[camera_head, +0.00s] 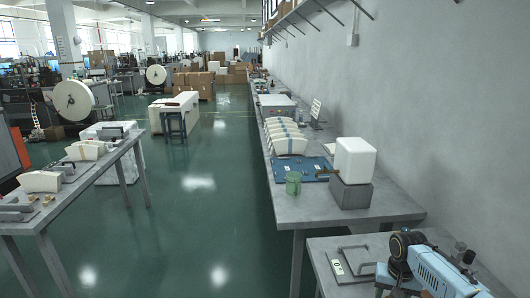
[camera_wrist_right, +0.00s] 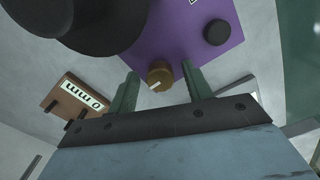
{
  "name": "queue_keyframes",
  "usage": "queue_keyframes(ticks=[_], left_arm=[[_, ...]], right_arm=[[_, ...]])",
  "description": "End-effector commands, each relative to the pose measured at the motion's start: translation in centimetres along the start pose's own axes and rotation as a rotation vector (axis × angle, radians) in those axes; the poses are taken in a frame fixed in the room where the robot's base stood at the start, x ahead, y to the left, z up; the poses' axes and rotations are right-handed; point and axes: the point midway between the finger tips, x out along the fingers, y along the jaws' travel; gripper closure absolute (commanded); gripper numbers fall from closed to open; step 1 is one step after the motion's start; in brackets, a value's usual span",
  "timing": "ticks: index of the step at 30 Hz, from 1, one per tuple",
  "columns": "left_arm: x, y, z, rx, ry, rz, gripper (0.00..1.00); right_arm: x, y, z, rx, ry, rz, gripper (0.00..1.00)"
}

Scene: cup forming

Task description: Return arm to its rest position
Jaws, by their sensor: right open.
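My right gripper (camera_wrist_right: 160,69) is open in the right wrist view, with its two dark greenish fingers spread. A small brown knob (camera_wrist_right: 159,75) with a pale mark shows between the fingertips, with a gap on each side. The knob is by the edge of a purple surface (camera_wrist_right: 190,40). I cannot tell how far it is from the fingertips. In the head view, a blue and black mechanism (camera_head: 440,272) fills the lower right corner, and I cannot make out my right gripper there. My left gripper is in neither view.
A large dark round part (camera_wrist_right: 100,20) and a black knob (camera_wrist_right: 217,32) are near the fingers. A brown labelled block (camera_wrist_right: 75,103) lies to the left. The green floor (camera_head: 200,230) is clear.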

Motion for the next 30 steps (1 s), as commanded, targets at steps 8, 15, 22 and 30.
queue_keyframes(ticks=[8,15,22,30], left_arm=[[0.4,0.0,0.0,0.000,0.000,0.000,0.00],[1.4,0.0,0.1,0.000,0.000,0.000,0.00],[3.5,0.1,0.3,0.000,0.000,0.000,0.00],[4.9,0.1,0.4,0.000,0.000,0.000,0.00]], right_arm=[[0.0,0.1,-0.1,0.240,0.002,0.001,0.50],[0.1,0.1,-0.1,0.430,0.003,0.002,0.50],[0.3,0.1,-0.1,0.578,0.004,0.002,0.50],[0.1,0.1,-0.1,0.679,0.002,0.000,0.50]])
